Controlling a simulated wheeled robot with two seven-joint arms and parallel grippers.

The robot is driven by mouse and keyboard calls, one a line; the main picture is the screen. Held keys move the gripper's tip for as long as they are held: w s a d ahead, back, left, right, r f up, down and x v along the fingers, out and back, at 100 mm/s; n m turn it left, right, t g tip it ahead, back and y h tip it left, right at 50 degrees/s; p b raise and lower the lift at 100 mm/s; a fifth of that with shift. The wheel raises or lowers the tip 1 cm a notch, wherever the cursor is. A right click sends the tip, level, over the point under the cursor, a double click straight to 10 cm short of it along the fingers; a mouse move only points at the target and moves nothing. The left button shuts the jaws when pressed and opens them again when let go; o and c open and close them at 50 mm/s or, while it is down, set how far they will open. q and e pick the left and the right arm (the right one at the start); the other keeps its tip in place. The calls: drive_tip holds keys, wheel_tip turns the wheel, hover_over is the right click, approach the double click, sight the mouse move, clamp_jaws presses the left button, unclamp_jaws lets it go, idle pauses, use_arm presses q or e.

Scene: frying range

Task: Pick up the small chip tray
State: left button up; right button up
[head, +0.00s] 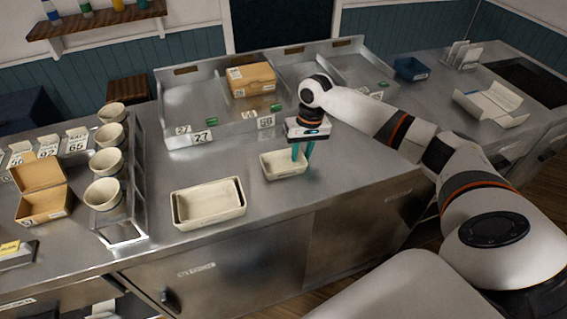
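The small chip tray (284,174), a cream rectangular open tray, sits on the steel counter in the middle of the head view. My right gripper (302,157) points down at its back right corner. Its two teal fingers are apart, with a gap between them. One finger is over or inside the tray and the other is near its right end; whether they touch the rim I cannot tell. A larger pair of nested cream trays (208,222) lies to the left. My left gripper is not in view.
A steel divided bin (190,97) with a cardboard box (251,79) stands behind. A rack of cream cups (104,193) and an open brown box (42,205) are at left. A blue container (411,69) and an open white carton (490,104) are at right.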

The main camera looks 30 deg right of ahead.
clamp_jaws()
